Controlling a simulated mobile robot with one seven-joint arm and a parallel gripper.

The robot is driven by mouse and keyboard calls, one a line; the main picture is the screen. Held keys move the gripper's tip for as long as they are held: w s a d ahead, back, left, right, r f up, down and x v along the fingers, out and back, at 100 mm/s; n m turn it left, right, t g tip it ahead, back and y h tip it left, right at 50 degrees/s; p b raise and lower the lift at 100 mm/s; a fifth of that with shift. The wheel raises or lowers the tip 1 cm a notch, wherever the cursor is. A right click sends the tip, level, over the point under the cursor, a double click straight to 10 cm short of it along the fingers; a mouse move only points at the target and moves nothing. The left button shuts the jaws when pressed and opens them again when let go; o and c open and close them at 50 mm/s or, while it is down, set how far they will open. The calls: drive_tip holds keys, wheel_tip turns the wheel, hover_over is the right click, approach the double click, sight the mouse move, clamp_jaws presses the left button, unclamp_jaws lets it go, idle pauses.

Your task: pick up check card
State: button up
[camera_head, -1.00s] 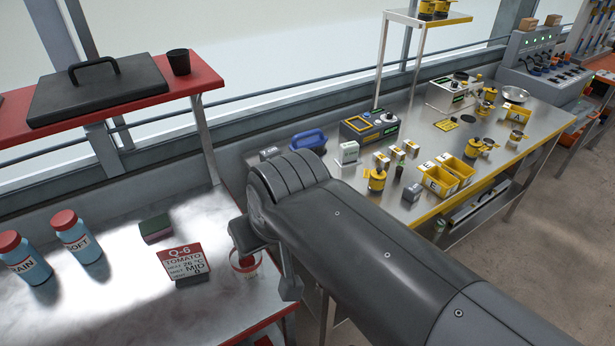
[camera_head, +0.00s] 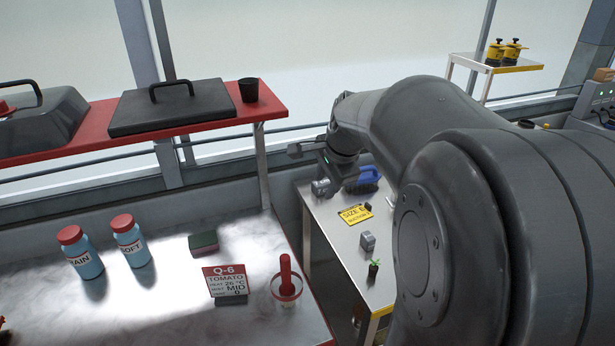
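Two cards are in view; neither shows a readable word "check". A red and white card (camera_head: 225,280) marked Q-6 TOMATO stands tilted in a dark holder on the pale left bench. A yellow card (camera_head: 355,214) reading SIZE 6 is on the metal bench to the right. My gripper (camera_head: 312,170) hangs above the far left end of the metal bench, behind the yellow card and apart from both cards. It is small and dark; I cannot make out its finger gap or anything held.
A red-handled tool (camera_head: 286,276) stands in a clear cup beside the Q-6 card. A blue object (camera_head: 368,178) is near my gripper. A red shelf (camera_head: 190,122) overhangs the bench. My arm hides the right side.

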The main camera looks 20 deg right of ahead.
drive_tip(key=w+d+f+m, duration=0.4)
drive_tip(key=w+d+m, duration=0.1)
drive_tip(key=d, duration=0.2)
drive_tip(key=w+d+f+m, duration=0.4)
drive_tip(key=w+d+m, duration=0.1)
drive_tip(key=d, duration=0.2)
drive_tip(key=m, duration=0.8)
approach(368, 204)
drive_tip(key=x, duration=0.3)
drive_tip(key=shift+s+a, duration=0.1)
drive_tip(key=shift+s, duration=0.1)
drive_tip(key=shift+x, duration=2.85)
drive_tip(key=shift+w, duration=0.1)
clamp_jaws()
